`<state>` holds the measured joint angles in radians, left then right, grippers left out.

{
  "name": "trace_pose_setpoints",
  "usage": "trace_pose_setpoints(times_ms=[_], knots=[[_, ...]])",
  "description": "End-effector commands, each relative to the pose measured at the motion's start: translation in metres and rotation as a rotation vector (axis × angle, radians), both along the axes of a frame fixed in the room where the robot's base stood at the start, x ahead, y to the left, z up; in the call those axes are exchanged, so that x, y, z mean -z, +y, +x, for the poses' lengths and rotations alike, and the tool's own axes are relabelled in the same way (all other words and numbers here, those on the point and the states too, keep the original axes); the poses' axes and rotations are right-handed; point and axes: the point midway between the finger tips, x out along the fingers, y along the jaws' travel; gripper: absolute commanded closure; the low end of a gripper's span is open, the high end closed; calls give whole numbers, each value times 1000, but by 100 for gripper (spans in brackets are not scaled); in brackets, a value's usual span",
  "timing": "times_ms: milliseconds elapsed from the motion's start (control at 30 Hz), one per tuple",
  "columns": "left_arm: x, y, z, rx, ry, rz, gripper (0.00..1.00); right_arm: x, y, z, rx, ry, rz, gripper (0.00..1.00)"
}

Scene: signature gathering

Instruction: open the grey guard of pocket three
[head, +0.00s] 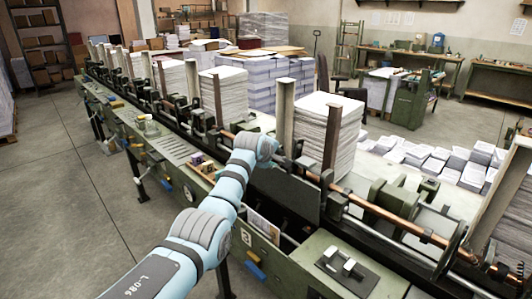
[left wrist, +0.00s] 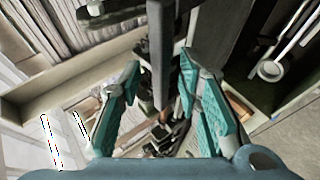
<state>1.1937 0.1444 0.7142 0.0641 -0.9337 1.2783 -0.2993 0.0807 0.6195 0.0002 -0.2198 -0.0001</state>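The number 3 label (head: 247,237) is on the green front of the machine. Above it, a dark grey plate (head: 290,198) stands upright in front of a pocket with a tall paper stack (head: 322,135); I cannot tell for sure that it is the guard. My left arm reaches to the pocket's left side in the head view, its wrist hiding the fingers. In the left wrist view my left gripper (left wrist: 160,108) is open, with teal fingers apart. A grey bar (left wrist: 160,55) runs between and beyond them; contact is not clear. My right gripper is not in view.
A copper-coloured shaft (head: 400,212) runs along the machine to the right of the pocket. More pockets with paper stacks (head: 222,92) line the machine to the left. Open floor (head: 65,190) lies at the left.

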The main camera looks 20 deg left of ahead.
Motion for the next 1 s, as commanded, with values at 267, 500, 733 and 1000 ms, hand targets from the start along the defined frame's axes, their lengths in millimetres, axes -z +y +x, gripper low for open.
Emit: trace_pose_setpoints(times_ms=[267,500,733,1000], knots=[[-34,-5,-51,1,-4,1,68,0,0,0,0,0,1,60],[-56,-9,-82,0,-3,0,68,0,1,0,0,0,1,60],[-57,-9,-85,0,-3,0,68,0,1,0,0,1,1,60],[-54,-9,-85,3,1,5,68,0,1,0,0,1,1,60]])
